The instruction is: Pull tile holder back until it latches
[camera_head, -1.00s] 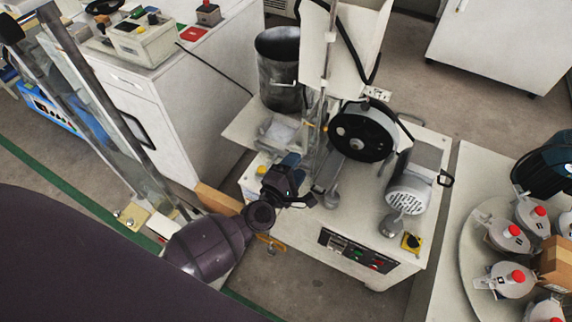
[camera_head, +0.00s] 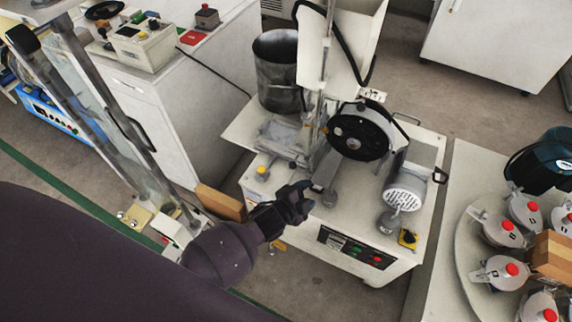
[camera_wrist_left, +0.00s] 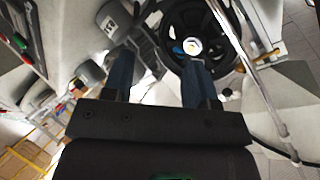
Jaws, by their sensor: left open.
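The white-topped testing machine (camera_head: 290,222) carries a black wheel (camera_head: 358,134) with a silver hub. The wheel also shows in the left wrist view (camera_wrist_left: 230,60). A clear and metal assembly (camera_head: 280,134) sits left of the wheel; it may be the tile holder, but I cannot tell for certain. A flat grey metal part (camera_head: 325,170) stands just below left of the wheel. My left gripper (camera_head: 307,194) is over the machine's front part, below that grey part. In the left wrist view its two fingers (camera_wrist_left: 158,65) are apart, with nothing visibly held. My right gripper is not in view.
A dark metal bin (camera_head: 277,70) stands behind. Right is a table with several red-capped containers (camera_head: 505,232). A brown box (camera_head: 220,203) is left of the machine.

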